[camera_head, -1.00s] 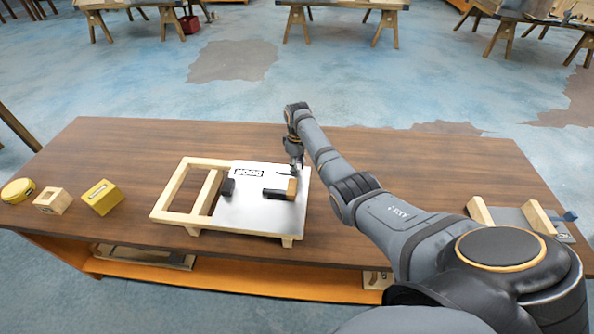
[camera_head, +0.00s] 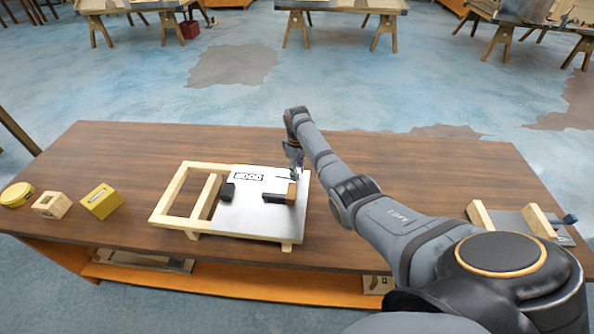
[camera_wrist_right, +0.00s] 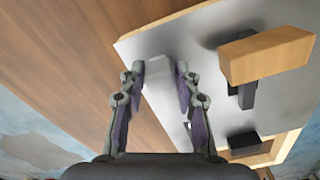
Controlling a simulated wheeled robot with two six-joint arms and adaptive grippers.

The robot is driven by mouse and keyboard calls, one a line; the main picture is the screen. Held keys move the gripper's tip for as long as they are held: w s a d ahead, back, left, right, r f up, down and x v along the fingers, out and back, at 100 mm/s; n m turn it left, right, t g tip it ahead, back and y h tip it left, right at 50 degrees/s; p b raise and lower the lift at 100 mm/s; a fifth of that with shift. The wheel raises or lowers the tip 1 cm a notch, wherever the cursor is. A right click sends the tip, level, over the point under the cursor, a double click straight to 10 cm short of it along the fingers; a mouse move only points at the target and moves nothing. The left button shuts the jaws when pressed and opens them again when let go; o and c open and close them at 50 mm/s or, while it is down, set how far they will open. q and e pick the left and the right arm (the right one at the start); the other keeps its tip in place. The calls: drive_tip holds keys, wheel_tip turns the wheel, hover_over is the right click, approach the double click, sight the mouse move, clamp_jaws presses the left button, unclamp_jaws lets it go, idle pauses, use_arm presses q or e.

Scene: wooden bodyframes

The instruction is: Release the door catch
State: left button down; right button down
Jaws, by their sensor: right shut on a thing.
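A wooden frame (camera_head: 164,202) lies on the table with a grey metal panel marked DOOR (camera_head: 238,217) over its right part. On the panel are a black block (camera_head: 227,192) and a black bar (camera_head: 274,198) ending in a wooden block (camera_head: 292,195). These blocks also show in the right wrist view, the wooden block (camera_wrist_right: 268,55) right of the fingers. My right gripper (camera_head: 295,162) is at the panel's far right corner. In the wrist view its fingers (camera_wrist_right: 160,72) close around a blurred pale grey piece (camera_wrist_right: 183,68) against the panel. My left gripper is not in view.
A round yellow tin (camera_head: 17,194), a wooden block with an opening (camera_head: 52,204) and a yellow box (camera_head: 101,201) stand at the table's left. Another fixture with wooden blocks (camera_head: 483,217) is at the right. The table (camera_head: 110,150) is clear behind the frame.

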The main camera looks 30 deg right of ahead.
idle(0.8)
drive_tip(key=c, duration=1)
unclamp_jaws()
wheel_tip(320, 180, up, 12)
